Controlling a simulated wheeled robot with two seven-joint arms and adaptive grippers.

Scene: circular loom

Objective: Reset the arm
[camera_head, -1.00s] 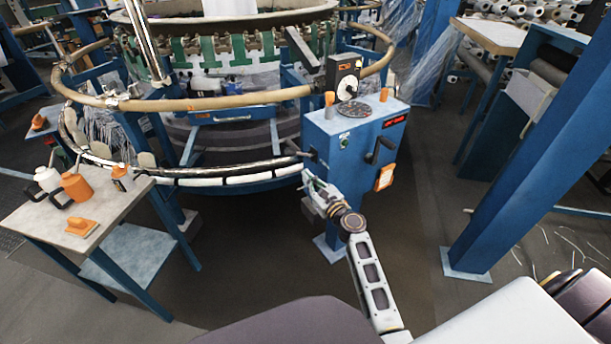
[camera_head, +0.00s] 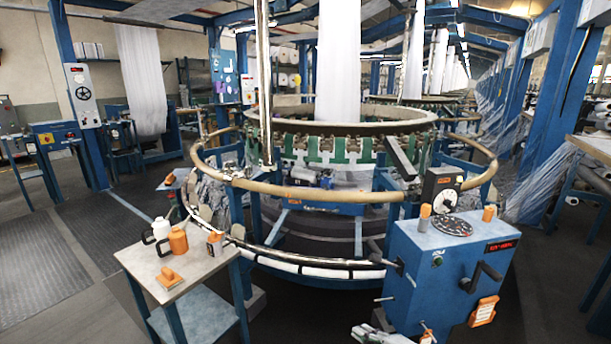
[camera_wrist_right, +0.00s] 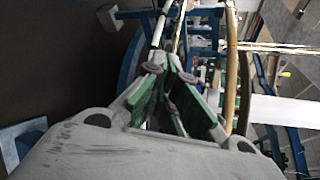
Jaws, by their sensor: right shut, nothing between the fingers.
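My right gripper (camera_head: 378,334) shows only in part at the bottom edge of the head view, in front of the blue control box (camera_head: 440,265). In the right wrist view my right gripper (camera_wrist_right: 168,75) shows its grey and green fingers brought together, with nothing seen held between them. The loom's blue frame and tan ring lie beyond the fingers there. Most of my right arm is below the head picture. My left gripper is in neither view.
The circular loom with its tan ring rail (camera_head: 330,196) fills the middle. A small table (camera_head: 205,283) with white and orange bottles stands at the left. The control box carries a dial, a black handle and an orange tag. Open floor (camera_head: 60,250) lies at the far left.

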